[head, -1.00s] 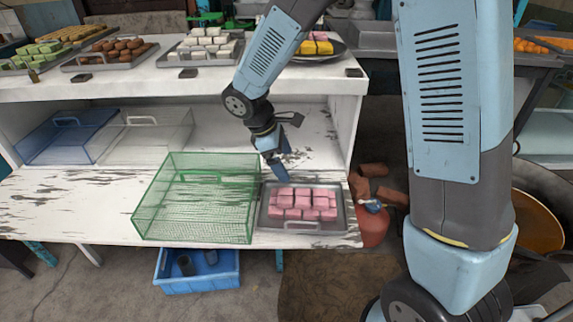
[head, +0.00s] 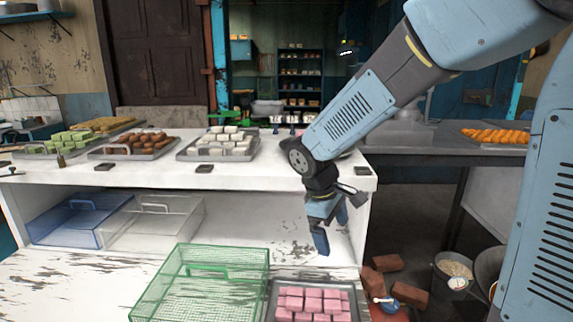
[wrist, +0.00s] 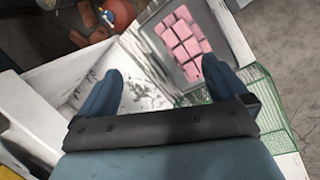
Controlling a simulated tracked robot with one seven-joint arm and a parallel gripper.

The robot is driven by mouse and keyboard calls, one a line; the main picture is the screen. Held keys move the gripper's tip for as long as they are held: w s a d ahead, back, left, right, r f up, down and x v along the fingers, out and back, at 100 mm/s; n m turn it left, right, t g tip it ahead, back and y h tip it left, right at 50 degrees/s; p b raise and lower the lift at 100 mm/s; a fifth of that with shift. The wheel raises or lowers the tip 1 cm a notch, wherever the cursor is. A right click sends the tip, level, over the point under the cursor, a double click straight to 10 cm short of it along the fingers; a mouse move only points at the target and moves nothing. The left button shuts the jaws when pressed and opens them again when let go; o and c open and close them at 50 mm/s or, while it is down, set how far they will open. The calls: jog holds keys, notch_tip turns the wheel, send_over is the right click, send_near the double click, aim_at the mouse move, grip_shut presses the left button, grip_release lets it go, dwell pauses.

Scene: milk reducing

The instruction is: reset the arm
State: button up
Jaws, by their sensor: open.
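My gripper (head: 331,232) is open and empty in the head view. It hangs in front of the shelf opening, above and behind a tray of pink sweets. In the wrist view my gripper (wrist: 160,88) shows two blue fingers spread wide with nothing between them. The pink sweets (head: 312,303) sit in a metal tray (head: 273,301) on the lower worn white surface. The pink sweets (wrist: 185,40) also show in the wrist view, beyond the fingertips and apart from them.
A green mesh basket (head: 185,295) stands left of the tray. Blue (head: 72,220) and clear (head: 155,225) bins stand on the lower shelf. Trays of sweets line the upper counter (head: 240,175). A bucket (head: 455,272) and bricks (head: 408,293) lie on the floor at right.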

jog(key=s+d+r+m+t+y, duration=0.3)
jog(key=s+d+r+m, duration=0.8)
jog(key=s, duration=0.4)
jog(key=shift+s+d+r+t, duration=0.15)
jog(key=shift+d+r+t, duration=0.45)
jog(key=shift+d, duration=0.35)
